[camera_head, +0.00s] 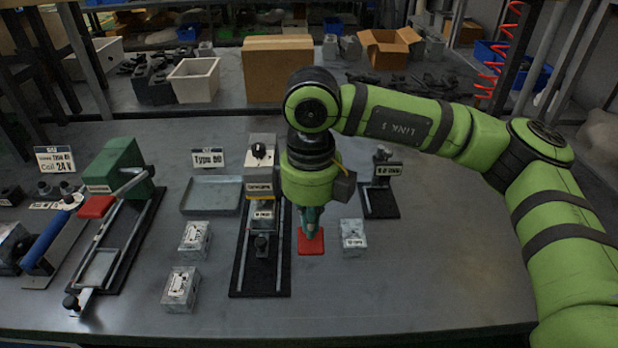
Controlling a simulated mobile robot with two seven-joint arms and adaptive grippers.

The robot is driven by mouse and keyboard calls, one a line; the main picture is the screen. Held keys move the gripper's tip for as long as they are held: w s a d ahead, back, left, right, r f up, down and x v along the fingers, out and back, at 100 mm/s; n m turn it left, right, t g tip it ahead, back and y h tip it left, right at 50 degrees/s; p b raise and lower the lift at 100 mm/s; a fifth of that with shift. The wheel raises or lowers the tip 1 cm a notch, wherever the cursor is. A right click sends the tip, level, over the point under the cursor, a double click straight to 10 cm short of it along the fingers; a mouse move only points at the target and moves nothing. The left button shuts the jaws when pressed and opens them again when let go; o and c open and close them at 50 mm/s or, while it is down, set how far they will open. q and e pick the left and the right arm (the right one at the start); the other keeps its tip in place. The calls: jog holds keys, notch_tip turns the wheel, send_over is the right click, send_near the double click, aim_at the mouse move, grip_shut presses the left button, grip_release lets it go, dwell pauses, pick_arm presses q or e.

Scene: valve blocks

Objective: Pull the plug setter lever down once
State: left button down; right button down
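At the left, a green-housed fixture (112,168) has a metal arm, rails and another red pad (95,207). The labels do not show clearly which lever is the plug setter's. My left gripper is not in view.
Metal blocks (194,238) (180,288) (353,238) stand on the bench. A grey tray (211,195) is left of the middle fixture and a small labelled stand (381,185) right of it. A blue-handled tool (46,240) is far left. The bench's right front is clear.

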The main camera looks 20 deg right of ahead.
notch_tip(320, 180, up, 12)
jog(key=p, duration=0.6)
jog(key=shift+f, duration=0.2)
dwell(0.4)
